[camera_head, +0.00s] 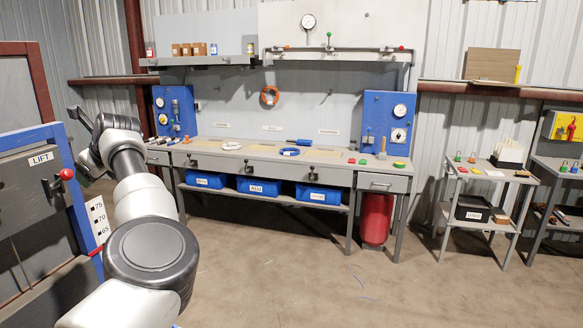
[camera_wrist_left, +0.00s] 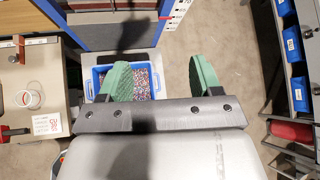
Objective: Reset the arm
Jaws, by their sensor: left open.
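My left arm (camera_head: 150,255) comes in from the lower left of the head view and reaches up toward the blue lift frame. The left gripper (camera_head: 82,122) is at its far end, small and partly hidden by the wrist. In the left wrist view the gripper (camera_wrist_left: 160,80) has its two green fingers wide apart with nothing between them. A blue crate (camera_wrist_left: 88,84) of small coloured scrap shows below and beyond the fingers, partly hidden by the left finger. My right gripper is in neither view.
The lift frame (camera_head: 82,195) stands close beside my left arm. A workbench (camera_head: 330,172) with blue bins (camera_head: 258,187) stands ahead, a red cylinder (camera_head: 375,218) under its right end. Small trolleys (camera_head: 482,172) stand at the right. The floor (camera_head: 300,280) in front is mostly clear.

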